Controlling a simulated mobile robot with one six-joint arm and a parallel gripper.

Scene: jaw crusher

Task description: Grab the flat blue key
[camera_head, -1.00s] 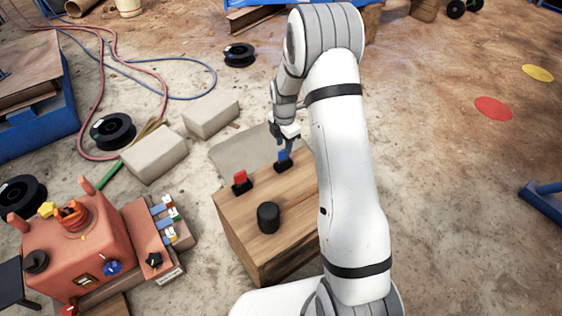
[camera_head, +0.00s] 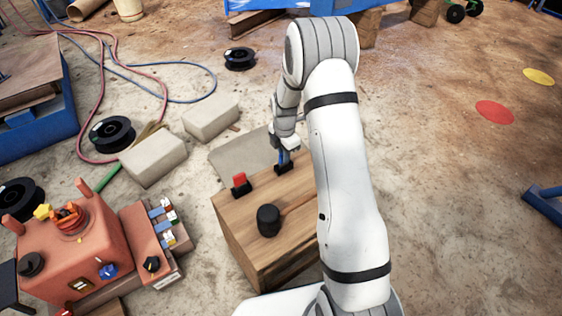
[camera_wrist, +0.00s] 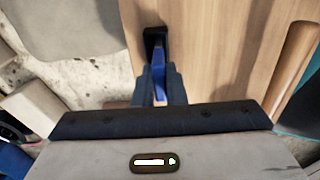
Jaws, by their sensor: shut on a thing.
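The flat blue key (camera_head: 283,158) stands upright in a small black holder (camera_head: 283,168) on the wooden box (camera_head: 262,195). My gripper (camera_head: 284,150) is above the holder, shut on the key. In the wrist view the blue key (camera_wrist: 158,80) shows between the dark fingers (camera_wrist: 160,85), its far end at the black holder (camera_wrist: 154,40). I cannot tell whether the key still touches the holder's bottom.
A red key in a black holder (camera_head: 240,185) and a black mallet head (camera_head: 268,220) are on the same box. An orange control machine (camera_head: 75,245) stands at the left. Pale blocks (camera_head: 153,160) and cable spools (camera_head: 112,134) lie on the ground behind.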

